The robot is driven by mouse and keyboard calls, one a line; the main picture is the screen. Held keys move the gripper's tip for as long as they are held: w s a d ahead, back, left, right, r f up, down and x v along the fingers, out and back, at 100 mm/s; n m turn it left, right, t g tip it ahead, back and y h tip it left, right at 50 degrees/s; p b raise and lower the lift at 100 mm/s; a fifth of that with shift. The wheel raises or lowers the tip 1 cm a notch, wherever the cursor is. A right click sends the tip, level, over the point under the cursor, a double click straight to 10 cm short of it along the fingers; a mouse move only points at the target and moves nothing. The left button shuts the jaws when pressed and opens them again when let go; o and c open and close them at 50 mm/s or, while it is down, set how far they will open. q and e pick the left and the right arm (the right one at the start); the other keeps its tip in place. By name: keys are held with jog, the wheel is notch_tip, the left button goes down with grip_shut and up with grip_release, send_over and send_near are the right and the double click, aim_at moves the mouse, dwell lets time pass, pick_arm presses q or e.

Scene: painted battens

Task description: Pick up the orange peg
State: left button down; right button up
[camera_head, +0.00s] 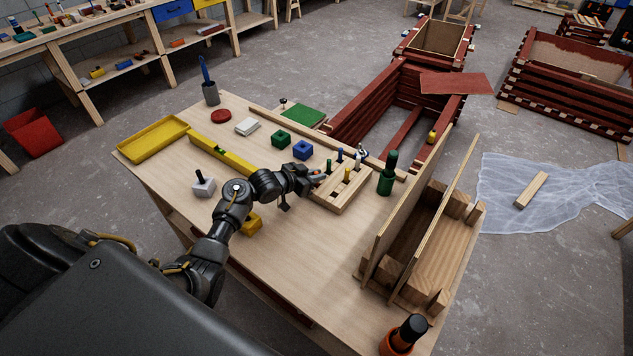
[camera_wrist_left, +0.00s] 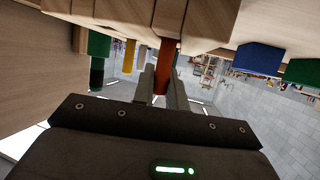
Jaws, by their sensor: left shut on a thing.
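The orange peg (camera_wrist_left: 165,66) shows in the left wrist view as a reddish-orange rod between the fingers of my left gripper (camera_wrist_left: 161,80). My left gripper is shut on it. One end of the peg meets the wooden peg rack (camera_wrist_left: 195,18); I cannot tell how deep it sits. In the head view my left gripper (camera_head: 316,176) is at the left end of the rack (camera_head: 343,200) and mostly hides the peg. A yellow peg (camera_head: 347,174) and other coloured pegs stand in the rack. My right gripper is out of view.
A blue block (camera_head: 303,150) and a green block (camera_head: 281,138) lie behind the gripper. A dark green bottle (camera_head: 388,175) stands right of the rack. A wooden box (camera_head: 430,240) fills the table's right side. The front of the table is mostly clear.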

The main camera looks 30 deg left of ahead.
pick_arm(q)
jog(key=shift+r, duration=0.35)
notch_tip(320, 180, up, 2)
jog(key=shift+r+b, duration=0.1)
jog(key=shift+b, duration=0.4)
jog(key=s+a+r+b, duration=0.1)
jog(key=s+a+r, duration=0.8)
jog(key=a+r, duration=0.1)
jog(key=shift+s, duration=0.35)
